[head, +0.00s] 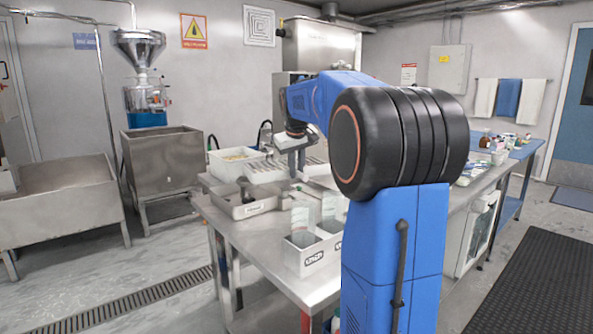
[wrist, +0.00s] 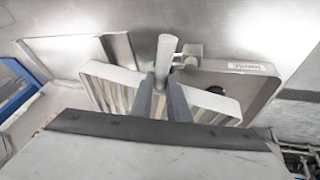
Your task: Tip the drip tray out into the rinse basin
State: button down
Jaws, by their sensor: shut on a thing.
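My gripper (wrist: 161,82) is shut on the drip tray (wrist: 122,92), a pale tray with a slatted top, at its upright post-like handle. In the wrist view the tray spreads to both sides of the fingers. The rinse basin (wrist: 268,88), a grey box with a small label on its rim, lies beyond and to the right, partly covered by the tray. In the head view my gripper (head: 296,160) is above the steel bench, with slats around it. The basin (head: 262,208) stands nearer the camera, left of it. I cannot tell whether the tray holds liquid.
White bins (head: 308,262) with labels stand at the bench's near edge, with clear upright panels behind them. A pale tray (head: 226,165) with yellowish contents is at the back left. The steel bench (head: 235,236) is bare left of the bins. Large steel tubs (head: 165,163) stand apart at left.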

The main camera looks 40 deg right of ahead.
jog(key=shift+w+a+r+h, duration=0.1)
jog(key=shift+a+r+h, duration=0.15)
jog(key=shift+r+h, duration=0.2)
jog(key=shift+a+r+n+h, duration=0.2)
jog(key=shift+r+n+h, duration=0.1)
jog(key=shift+r+h, duration=0.95)
jog(key=shift+r, duration=0.2)
jog(key=shift+g, duration=0.3)
jog(key=shift+h, duration=0.6)
jog(key=shift+r, duration=0.1)
jog(key=shift+a+r, duration=0.25)
